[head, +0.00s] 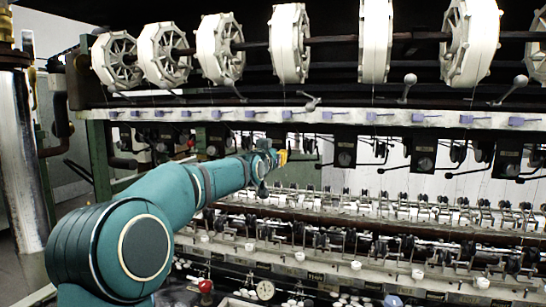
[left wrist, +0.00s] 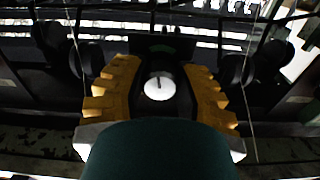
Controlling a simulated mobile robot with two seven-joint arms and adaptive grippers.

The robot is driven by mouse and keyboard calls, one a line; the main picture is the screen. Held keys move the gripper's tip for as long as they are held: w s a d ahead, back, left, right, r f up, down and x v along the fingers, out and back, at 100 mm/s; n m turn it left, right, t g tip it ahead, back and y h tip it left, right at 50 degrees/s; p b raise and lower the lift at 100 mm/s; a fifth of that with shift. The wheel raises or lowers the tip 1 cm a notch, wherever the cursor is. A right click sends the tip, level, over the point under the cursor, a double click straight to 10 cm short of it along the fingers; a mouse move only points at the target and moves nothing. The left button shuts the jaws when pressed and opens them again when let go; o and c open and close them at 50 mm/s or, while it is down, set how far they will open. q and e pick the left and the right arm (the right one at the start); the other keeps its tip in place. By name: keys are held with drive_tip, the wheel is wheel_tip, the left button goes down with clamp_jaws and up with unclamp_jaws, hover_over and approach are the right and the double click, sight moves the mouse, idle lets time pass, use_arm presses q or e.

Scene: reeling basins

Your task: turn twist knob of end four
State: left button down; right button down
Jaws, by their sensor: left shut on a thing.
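My left gripper (head: 283,157) reaches out to the row of black units under the white rail. In the left wrist view its yellow fingers (left wrist: 158,88) stand on both sides of a twist knob (left wrist: 158,86) with a round pale face and a short dark mark. The fingers are shut on the knob's dark body, though the exact contact is hard to see in the shadow. In the head view this knob is hidden behind the gripper. My right gripper is not in view.
More black units with knobs (head: 424,162) hang to the right along the rail (head: 330,117). White reels (head: 289,43) hang above. Thin threads run down beside the gripper in the left wrist view. Metal guides and basins (head: 300,256) lie below.

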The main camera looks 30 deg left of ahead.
use_arm(q)
drive_tip(key=shift+f+m, duration=0.2)
drive_tip(key=shift+m, duration=1)
drive_tip(key=c, duration=0.6)
unclamp_jaws()
drive_tip(key=shift+r, duration=0.15)
drive_tip(key=shift+v, duration=6)
